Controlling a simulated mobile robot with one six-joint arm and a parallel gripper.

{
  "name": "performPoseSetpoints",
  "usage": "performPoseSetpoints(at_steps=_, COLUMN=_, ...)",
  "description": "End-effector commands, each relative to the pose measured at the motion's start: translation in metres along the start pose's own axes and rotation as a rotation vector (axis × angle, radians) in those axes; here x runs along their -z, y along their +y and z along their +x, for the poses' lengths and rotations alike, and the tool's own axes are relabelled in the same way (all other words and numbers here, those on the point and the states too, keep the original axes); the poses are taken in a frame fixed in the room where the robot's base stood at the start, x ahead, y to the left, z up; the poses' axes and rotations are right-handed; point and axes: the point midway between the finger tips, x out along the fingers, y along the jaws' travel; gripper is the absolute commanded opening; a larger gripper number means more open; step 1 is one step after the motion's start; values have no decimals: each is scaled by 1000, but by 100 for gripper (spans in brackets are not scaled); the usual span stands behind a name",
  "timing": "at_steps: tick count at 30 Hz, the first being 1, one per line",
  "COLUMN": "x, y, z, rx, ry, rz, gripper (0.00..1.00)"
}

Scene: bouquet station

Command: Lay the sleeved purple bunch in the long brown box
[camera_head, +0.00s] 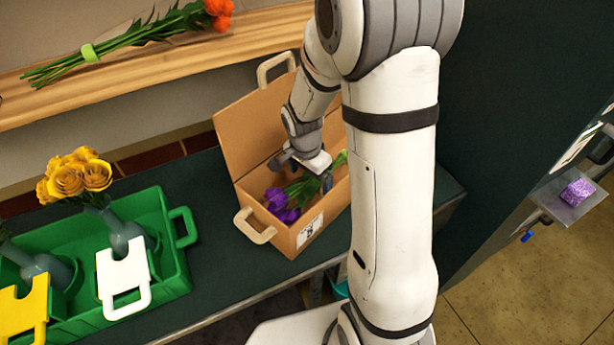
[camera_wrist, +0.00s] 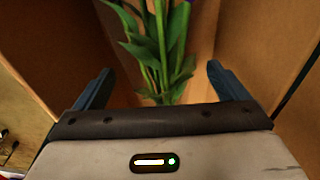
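The purple bunch (camera_head: 281,206) lies inside the long brown box (camera_head: 272,232), purple blooms toward the near end and green stems toward the far right. In the wrist view its green leaves and stems (camera_wrist: 152,40) show between my fingers, with a little purple at the top edge. I cannot make out a sleeve. My gripper (camera_head: 303,168) is down in the box over the stems. In the wrist view its two blue fingers (camera_wrist: 160,70) are wide apart, with clear gaps to the stems on both sides. The box's lid stands open at the back left.
A green tray (camera_head: 176,270) with yellow roses (camera_head: 78,175) in a grey-blue vase stands left of the box on the dark table (camera_head: 215,225). An orange bunch (camera_head: 130,38) lies on the wooden shelf behind. The box walls rise close around my gripper.

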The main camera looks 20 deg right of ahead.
Motion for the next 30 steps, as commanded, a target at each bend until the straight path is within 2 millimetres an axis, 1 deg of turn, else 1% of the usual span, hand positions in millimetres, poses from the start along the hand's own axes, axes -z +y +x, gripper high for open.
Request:
performPoseSetpoints(at_steps=1, x=0, y=0, z=0, rx=0, ry=0, rz=0, gripper=98)
performPoseSetpoints(at_steps=2, x=0, y=0, z=0, rx=0, ry=0, rz=0, gripper=100)
performPoseSetpoints(at_steps=10, x=1, y=0, z=-2, rx=0, ry=0, rz=1, gripper=100)
performPoseSetpoints(at_steps=14, x=2, y=0, z=-12, rx=0, ry=0, rz=1, gripper=100)
performPoseSetpoints(at_steps=17, x=3, y=-1, z=-23, rx=4, ry=3, rz=2, gripper=100)
performPoseSetpoints(at_steps=24, x=2, y=-1, z=-79, rx=5, ry=4, rz=1, gripper=100)
performPoseSetpoints(at_steps=27, x=2, y=-1, z=-99, rx=4, ry=3, rz=3, gripper=100)
performPoseSetpoints(at_steps=30, x=2, y=0, z=-115, rx=3, ry=2, rz=3, gripper=100)
